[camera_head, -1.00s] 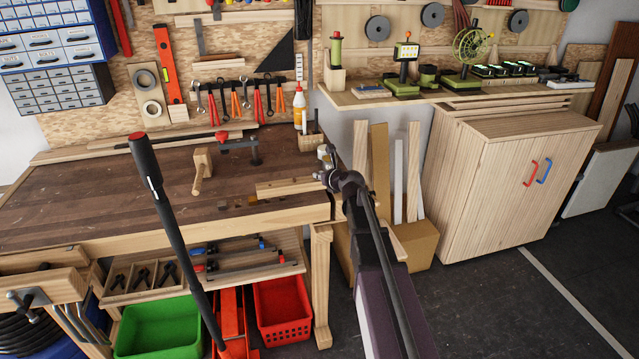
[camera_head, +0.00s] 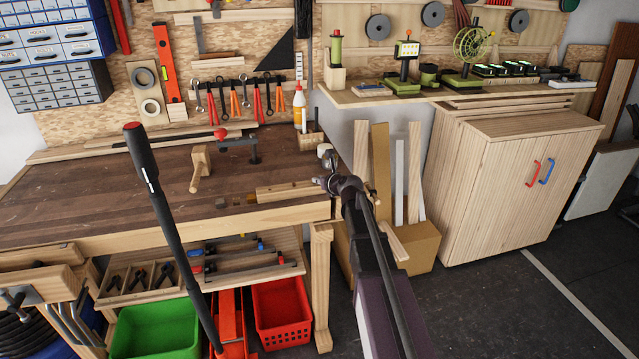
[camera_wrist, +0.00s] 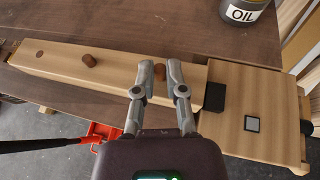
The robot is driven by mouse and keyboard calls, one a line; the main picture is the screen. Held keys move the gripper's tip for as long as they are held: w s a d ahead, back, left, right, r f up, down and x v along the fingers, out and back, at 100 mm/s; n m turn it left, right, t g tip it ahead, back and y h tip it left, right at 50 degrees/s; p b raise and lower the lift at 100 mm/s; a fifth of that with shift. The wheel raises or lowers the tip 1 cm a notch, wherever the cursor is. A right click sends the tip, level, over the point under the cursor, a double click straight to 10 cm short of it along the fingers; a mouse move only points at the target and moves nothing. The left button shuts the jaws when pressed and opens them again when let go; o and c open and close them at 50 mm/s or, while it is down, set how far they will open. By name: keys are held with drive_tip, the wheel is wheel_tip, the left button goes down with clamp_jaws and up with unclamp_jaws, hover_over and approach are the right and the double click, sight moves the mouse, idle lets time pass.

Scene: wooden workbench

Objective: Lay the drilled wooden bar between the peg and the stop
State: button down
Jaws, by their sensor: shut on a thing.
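The pale wooden bar (camera_wrist: 115,75) runs along the bench's front right corner; the head view shows it too (camera_head: 285,193). It has a flush dark round spot near its left end, and a brown round piece (camera_wrist: 89,60) stands up from it. My gripper (camera_wrist: 160,68) is over the bar's right half, shut with its fingertips either side of another brown piece. The bar's right end is close to a black block (camera_wrist: 215,97) beside a pale wooden block with a grey square (camera_wrist: 252,124). I cannot tell whether the bar touches the bench or which part is peg or stop.
A mallet (camera_head: 200,168) and a red-handled clamp (camera_head: 238,143) are on the bench. Small dark blocks (camera_head: 220,203) sit left of the bar. An oil can (camera_wrist: 243,10) stands behind, to the right. The middle of the bench top is mostly clear.

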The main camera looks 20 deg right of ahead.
drive_tip(key=c, duration=0.7)
unclamp_jaws()
drive_tip(key=shift+s+d+r+p, duration=0.1)
drive_tip(key=shift+s+r+p, duration=0.2)
drive_tip(key=shift+s, duration=0.2)
drive_tip(key=p+v, duration=0.4)
drive_tip(key=v, duration=0.7)
drive_tip(key=shift+w, duration=0.1)
